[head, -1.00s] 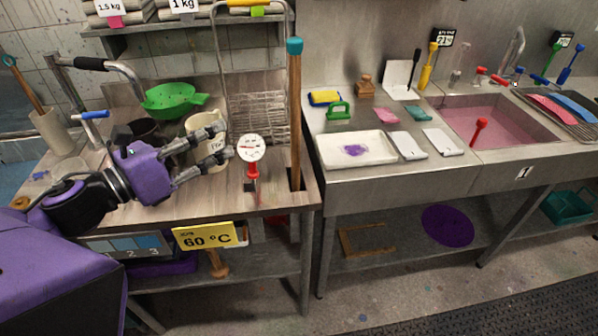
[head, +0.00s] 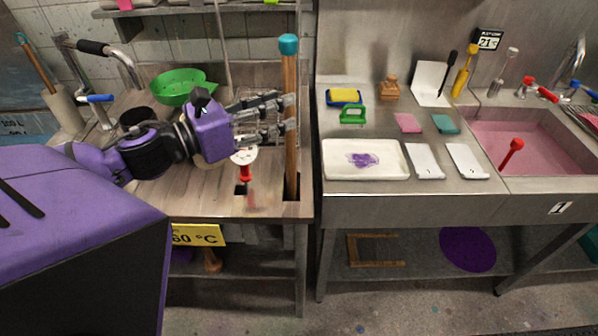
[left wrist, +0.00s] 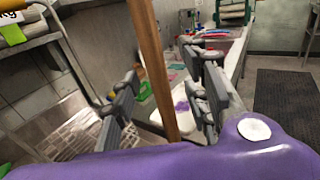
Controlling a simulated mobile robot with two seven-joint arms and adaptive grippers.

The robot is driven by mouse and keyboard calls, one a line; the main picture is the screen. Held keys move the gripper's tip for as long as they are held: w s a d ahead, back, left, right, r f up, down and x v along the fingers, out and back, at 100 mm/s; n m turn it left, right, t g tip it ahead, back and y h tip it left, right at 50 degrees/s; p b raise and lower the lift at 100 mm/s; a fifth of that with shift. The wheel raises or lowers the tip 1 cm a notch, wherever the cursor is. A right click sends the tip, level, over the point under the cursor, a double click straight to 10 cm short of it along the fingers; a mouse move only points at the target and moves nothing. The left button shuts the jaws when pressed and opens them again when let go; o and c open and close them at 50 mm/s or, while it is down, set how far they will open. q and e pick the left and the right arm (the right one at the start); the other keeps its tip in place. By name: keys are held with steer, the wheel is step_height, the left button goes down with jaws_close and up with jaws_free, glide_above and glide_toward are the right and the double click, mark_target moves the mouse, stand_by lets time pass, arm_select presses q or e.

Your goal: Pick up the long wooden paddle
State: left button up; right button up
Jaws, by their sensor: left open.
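The long wooden paddle (head: 290,160) stands upright in a square opening at the right end of the wooden counter, with a teal cap on top. My left gripper (head: 284,116) is open beside the paddle's upper shaft, its fingers pointing right. In the left wrist view the paddle (left wrist: 154,62) runs between the two spread fingers of my left gripper (left wrist: 166,92), leaning slightly in the picture. I see no finger clearly pressing on it. My right gripper is in neither view.
A white dial gauge with a red stem (head: 245,172) stands just left of the paddle, below my gripper. A green colander (head: 178,88) and wire rack are behind. A steel counter with a white tray (head: 334,170) and pink sink (head: 540,150) lies right.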

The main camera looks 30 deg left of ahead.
arm_select(q)
steer(key=x, duration=0.4)
steer(key=shift+w+a+r, duration=0.2)
steer(key=shift+r, duration=0.05)
jaws_close()
steer(key=shift+r, duration=0.1)
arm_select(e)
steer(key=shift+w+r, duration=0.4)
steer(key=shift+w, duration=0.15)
